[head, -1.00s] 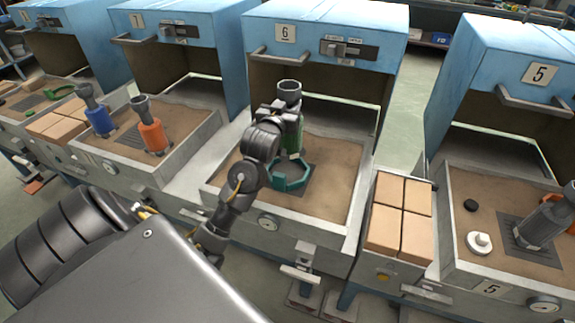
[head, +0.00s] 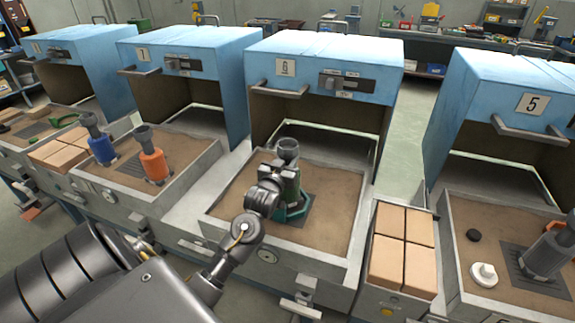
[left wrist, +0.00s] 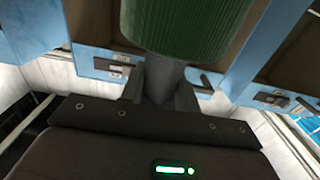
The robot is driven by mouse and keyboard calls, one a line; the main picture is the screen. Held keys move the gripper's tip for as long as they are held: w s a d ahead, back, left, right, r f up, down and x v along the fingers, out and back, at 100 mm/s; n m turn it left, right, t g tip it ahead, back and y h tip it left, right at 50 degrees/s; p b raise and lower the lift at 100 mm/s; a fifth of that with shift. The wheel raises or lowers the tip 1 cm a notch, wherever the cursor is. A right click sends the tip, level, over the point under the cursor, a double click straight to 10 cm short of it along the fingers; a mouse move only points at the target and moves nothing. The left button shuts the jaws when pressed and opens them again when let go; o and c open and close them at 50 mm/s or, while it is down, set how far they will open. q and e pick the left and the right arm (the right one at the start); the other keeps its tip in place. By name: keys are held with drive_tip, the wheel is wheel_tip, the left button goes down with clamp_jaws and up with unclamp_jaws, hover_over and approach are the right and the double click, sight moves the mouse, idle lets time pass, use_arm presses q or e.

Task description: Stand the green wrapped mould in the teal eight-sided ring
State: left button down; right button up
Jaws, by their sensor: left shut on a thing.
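The green wrapped mould (head: 291,187) has a grey cup-shaped top and stands roughly upright at station 6. My left gripper (head: 272,172) is shut on it from the near left side. In the left wrist view its green body (left wrist: 188,22) fills the top, and a grey part lies between the fingers (left wrist: 160,88). The teal eight-sided ring (head: 301,211) lies on the dark grate in the sand bed. The mould's lower end is at the ring, partly hidden by my arm; I cannot tell whether it rests inside. My right gripper is out of view.
The blue hood of station 6 (head: 325,65) stands open behind the sand bed (head: 335,205). Orange (head: 152,160) and blue (head: 100,145) moulds stand to the left.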

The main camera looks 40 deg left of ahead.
use_arm(q)
drive_tip(key=shift+f, duration=0.9)
drive_tip(key=shift+f, duration=0.25)
drive_tip(key=c, duration=1)
unclamp_jaws()
drive_tip(key=shift+c, duration=0.2)
drive_tip(key=shift+s+d+r, duration=0.1)
drive_tip(key=shift+s+r, duration=0.05)
drive_tip(key=shift+r, duration=0.1)
drive_tip(key=b+v, duration=0.1)
drive_tip(key=v, duration=1)
drive_tip(key=shift+s, duration=0.3)
drive_tip(key=shift+d, duration=0.15)
